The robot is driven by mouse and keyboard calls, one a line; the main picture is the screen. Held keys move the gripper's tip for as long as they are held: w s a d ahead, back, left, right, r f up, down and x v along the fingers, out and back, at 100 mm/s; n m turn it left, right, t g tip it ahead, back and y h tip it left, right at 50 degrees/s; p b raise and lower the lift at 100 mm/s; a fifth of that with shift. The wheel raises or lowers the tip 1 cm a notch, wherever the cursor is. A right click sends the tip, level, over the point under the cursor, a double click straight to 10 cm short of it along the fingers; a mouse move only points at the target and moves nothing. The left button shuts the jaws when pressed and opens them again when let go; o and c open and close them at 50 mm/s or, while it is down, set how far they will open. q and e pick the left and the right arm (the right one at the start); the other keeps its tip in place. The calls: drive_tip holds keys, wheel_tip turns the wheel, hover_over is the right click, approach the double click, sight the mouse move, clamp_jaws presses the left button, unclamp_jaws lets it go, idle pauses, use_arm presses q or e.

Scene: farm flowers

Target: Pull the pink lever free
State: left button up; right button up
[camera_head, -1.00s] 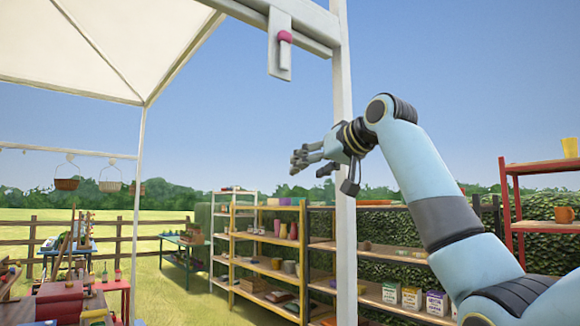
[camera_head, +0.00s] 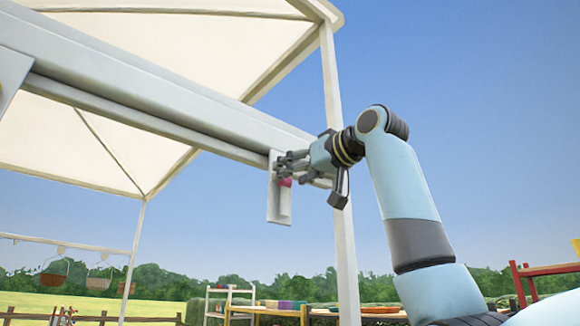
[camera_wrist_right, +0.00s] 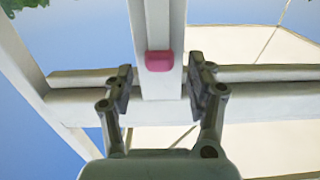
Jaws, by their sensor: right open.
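The pink lever (camera_head: 286,182) is a small rounded knob on a pale upright plate (camera_head: 279,205) fixed to the white beam. In the head view my right gripper (camera_head: 284,167) is at the plate, with its fingers partly covering the knob. In the right wrist view the pink lever (camera_wrist_right: 160,61) shows between the two open fingers of my right gripper (camera_wrist_right: 160,88), with a gap on each side. Whether the fingertips reach past the knob cannot be told. My left gripper is in neither view.
The white beam (camera_head: 150,95) runs from the upper left to the canopy post (camera_head: 338,180), which stands close behind my right wrist. Another pale plate (camera_head: 8,78) is at the left edge. Shelves (camera_head: 290,308) stand low in the background. Open sky lies to the right.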

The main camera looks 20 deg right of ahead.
drive_tip(key=shift+x, duration=0.85)
clamp_jaws()
